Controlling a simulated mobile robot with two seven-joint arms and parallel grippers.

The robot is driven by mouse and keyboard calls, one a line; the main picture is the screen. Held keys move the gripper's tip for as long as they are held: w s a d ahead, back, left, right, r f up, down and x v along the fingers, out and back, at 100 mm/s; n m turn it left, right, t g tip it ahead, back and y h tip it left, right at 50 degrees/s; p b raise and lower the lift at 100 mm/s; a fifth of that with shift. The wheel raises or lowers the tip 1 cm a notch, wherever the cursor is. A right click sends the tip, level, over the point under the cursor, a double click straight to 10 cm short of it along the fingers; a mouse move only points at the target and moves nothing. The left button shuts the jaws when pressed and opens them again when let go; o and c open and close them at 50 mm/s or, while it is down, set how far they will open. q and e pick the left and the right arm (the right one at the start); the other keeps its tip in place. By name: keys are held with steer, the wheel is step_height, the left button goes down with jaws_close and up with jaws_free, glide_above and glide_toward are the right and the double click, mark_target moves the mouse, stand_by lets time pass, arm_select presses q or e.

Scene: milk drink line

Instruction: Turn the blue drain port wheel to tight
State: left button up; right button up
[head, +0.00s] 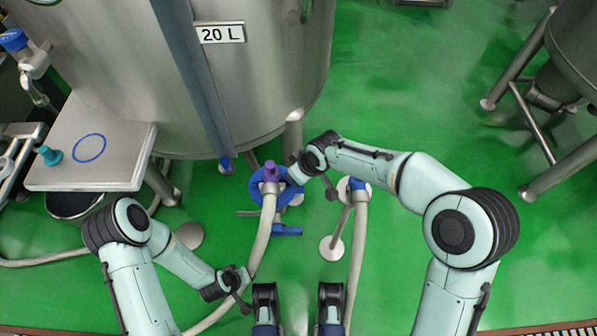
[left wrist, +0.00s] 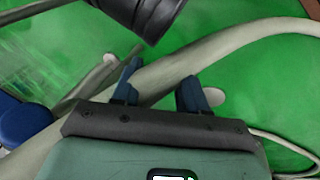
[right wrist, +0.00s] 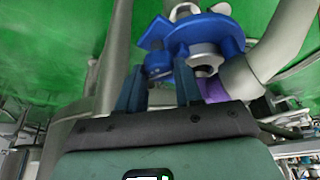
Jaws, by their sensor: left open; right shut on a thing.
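The blue drain port wheel (head: 291,194) sits low under the steel tank in the head view, with a purple fitting (head: 269,171) and a pale hose at its middle. My right gripper (head: 296,178) is at the wheel's right edge. My left gripper (head: 245,290) is open, low beside the pale hose (head: 260,245). In the left wrist view that hose (left wrist: 160,75) passes behind its fingers (left wrist: 158,88).
The steel tank (head: 275,70) marked 20 L stands behind the wheel. A blue lever (head: 287,230) is just below it. A second hose (head: 358,235) with a blue fitting (head: 358,184) runs to the right. A square steel plate (head: 120,165) is at left.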

steer(key=m, duration=0.2)
steer(key=m+t+h, duration=0.1)
steer(key=m, duration=0.1)
steer(key=shift+s+a+m+h+b, duration=0.1)
steer(key=shift+a+m+h+b, duration=0.05)
steer(key=shift+m+h+b, duration=0.2)
steer(key=m+h, duration=0.1)
steer(key=m, duration=0.1)
steer(key=shift+m, duration=0.35)
steer(key=shift+m+h, duration=0.35)
steer(key=shift+m, duration=0.45)
steer(key=shift+a+m, duration=0.1)
steer(key=shift+m, duration=0.6)
arm_select(q)
steer(key=shift+w+a+f, duration=0.15)
steer(key=shift+w+f, duration=0.05)
steer(key=shift+w, duration=0.15)
arm_select(e)
steer(key=shift+m+h, duration=0.6)
steer(key=shift+m, duration=0.2)
arm_select(q)
steer(key=shift+s, duration=0.1)
arm_select(e)
steer(key=o, duration=1)
steer(key=shift+o, duration=0.2)
